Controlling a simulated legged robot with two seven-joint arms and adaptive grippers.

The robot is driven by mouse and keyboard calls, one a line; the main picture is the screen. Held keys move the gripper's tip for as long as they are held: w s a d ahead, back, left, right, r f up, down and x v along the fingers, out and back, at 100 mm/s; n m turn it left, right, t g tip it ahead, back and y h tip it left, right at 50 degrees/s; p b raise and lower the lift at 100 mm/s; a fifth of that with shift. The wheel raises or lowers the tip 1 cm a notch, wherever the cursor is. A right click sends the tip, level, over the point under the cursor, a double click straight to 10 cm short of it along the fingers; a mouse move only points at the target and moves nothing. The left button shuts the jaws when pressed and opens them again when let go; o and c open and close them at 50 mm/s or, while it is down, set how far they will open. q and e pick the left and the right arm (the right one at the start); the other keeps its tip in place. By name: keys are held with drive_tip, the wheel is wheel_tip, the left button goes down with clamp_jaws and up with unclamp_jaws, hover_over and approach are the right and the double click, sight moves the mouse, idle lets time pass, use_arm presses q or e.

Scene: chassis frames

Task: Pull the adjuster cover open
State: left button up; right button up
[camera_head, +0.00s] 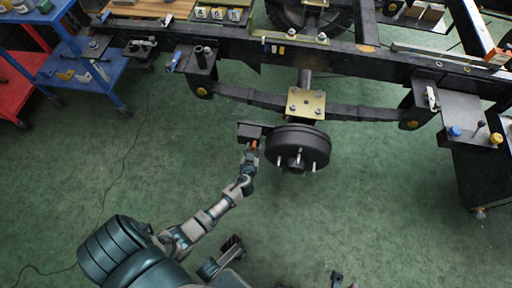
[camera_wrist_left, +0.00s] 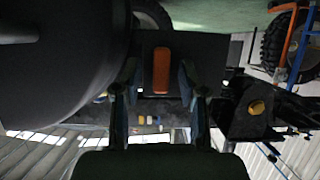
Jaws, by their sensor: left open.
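The adjuster cover looks like a dark box (camera_head: 250,131) beside the left of the black brake drum (camera_head: 297,148), with an orange tab on its near side. In the left wrist view the orange tab (camera_wrist_left: 161,70) stands upright on the dark box face (camera_wrist_left: 180,45). My left gripper (camera_head: 251,152) is at the tab in the head view. In the left wrist view its two fingers (camera_wrist_left: 161,92) are open, one on each side of the tab. I cannot tell if they touch it. Small dark parts at the bottom edge of the head view may be my right gripper (camera_head: 340,279).
The black chassis frame (camera_head: 340,62) runs across above the drum, with a leaf spring (camera_head: 360,113) under it. A blue cart (camera_head: 88,72) stands at the left. A dark bracket with caps (camera_head: 478,130) is at the right. The green floor is mostly clear, with a thin cable at the left.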

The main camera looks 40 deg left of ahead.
use_arm(q)
drive_tip(key=shift+w+a+f, duration=0.1)
drive_tip(key=shift+w+a, duration=0.1)
drive_tip(key=shift+a, duration=0.05)
clamp_jaws()
drive_tip(key=shift+s, duration=0.1)
